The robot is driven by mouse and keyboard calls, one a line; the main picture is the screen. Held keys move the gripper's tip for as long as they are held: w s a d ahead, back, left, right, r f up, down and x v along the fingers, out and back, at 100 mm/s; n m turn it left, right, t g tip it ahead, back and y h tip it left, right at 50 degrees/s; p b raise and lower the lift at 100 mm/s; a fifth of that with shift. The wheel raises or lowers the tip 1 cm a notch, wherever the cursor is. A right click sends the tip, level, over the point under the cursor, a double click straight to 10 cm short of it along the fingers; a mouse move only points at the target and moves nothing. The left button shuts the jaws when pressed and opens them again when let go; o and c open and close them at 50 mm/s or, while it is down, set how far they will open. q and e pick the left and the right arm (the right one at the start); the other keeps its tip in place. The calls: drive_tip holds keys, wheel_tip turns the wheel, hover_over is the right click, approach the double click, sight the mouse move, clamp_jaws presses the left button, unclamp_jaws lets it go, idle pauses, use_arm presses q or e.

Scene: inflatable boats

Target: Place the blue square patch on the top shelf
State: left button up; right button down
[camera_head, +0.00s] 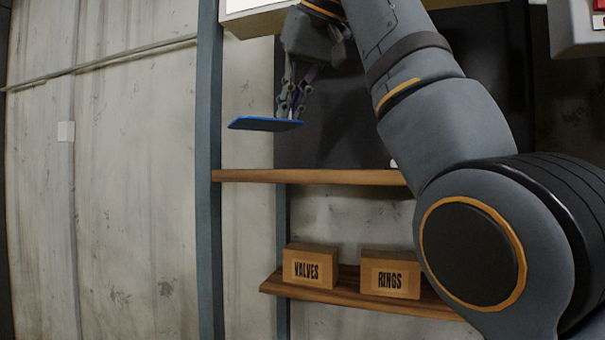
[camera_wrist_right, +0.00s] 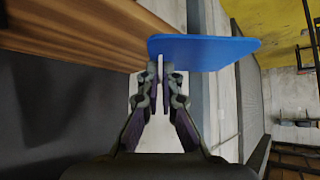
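The blue square patch (camera_head: 265,124) is a thin flat sheet, held roughly level in the air above a wooden shelf board (camera_head: 310,176). My right gripper (camera_head: 290,112) is shut on the patch by its edge, with the arm reaching in from the right. In the right wrist view the patch (camera_wrist_right: 205,53) sticks out beyond the closed fingertips (camera_wrist_right: 160,72), and the wooden board (camera_wrist_right: 90,32) lies at the upper left. The patch appears apart from the board. My left gripper is not in view.
A lower shelf (camera_head: 350,297) holds two cardboard boxes, VALVES (camera_head: 310,267) and RINGS (camera_head: 391,274). A blue-grey upright post (camera_head: 209,200) stands at the left of the shelving. A light box-like object (camera_head: 252,20) is above the gripper. My right arm hides the shelf's right side.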

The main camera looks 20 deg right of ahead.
drive_tip(key=w+d+p, duration=0.3)
drive_tip(key=w+p, duration=0.1)
drive_tip(key=w, duration=0.1)
drive_tip(key=w+d+f+p, duration=0.1)
drive_tip(key=w+d+p, duration=0.3)
drive_tip(key=w, duration=0.1)
drive_tip(key=w+d+f+p, duration=0.1)
drive_tip(key=w+d+p, duration=0.2)
drive_tip(key=w+p, duration=0.1)
drive_tip(key=shift+w+d+f, duration=0.2)
drive_tip(key=shift+w+d, duration=0.15)
drive_tip(key=shift+w, duration=0.1)
drive_tip(key=shift+w+f, duration=0.15)
drive_tip(key=shift+f, duration=0.1)
wheel_tip(320, 180, down, 3)
drive_tip(key=shift+f+p, duration=0.1)
drive_tip(key=shift+p, duration=0.45)
drive_tip(key=shift+w+d+f, duration=0.15)
drive_tip(key=shift+f, duration=0.1)
drive_tip(key=c, duration=2)
unclamp_jaws()
drive_tip(key=shift+s+f, duration=0.1)
drive_tip(key=shift+s, duration=0.1)
drive_tip(key=o, duration=0.5)
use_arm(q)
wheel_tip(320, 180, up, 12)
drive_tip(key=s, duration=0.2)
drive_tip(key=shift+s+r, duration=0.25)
use_arm(e)
drive_tip(key=shift+w, duration=0.1)
